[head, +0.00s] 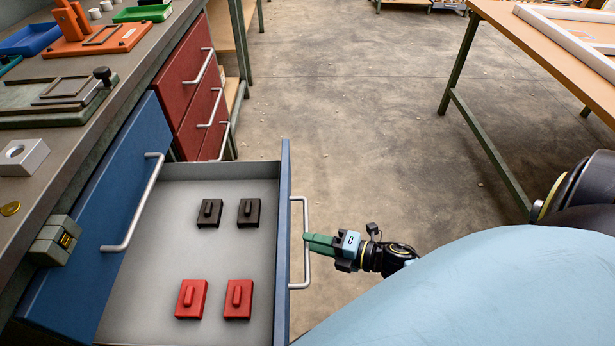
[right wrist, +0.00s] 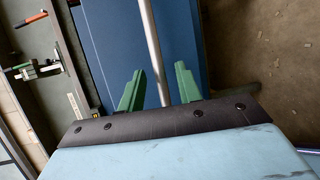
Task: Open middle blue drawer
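The middle blue drawer (head: 285,190) is pulled far out below the closed upper blue drawer (head: 105,215) in the head view. Its front faces right and carries a silver bar handle (head: 306,215). My right gripper (head: 311,243) is at this handle. In the right wrist view the handle bar (right wrist: 152,45) runs between the two green fingers of my right gripper (right wrist: 159,72). The fingers stand apart, with a gap on each side of the bar, so the gripper is open around it. My left gripper is not in view.
Inside the drawer lie two black blocks (head: 248,212) and two red blocks (head: 238,299). Red drawers (head: 190,75) stand closed beyond. The workbench (head: 75,140) holds tools and trays. Another table (head: 555,50) stands at the right. The floor (head: 370,110) between is clear.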

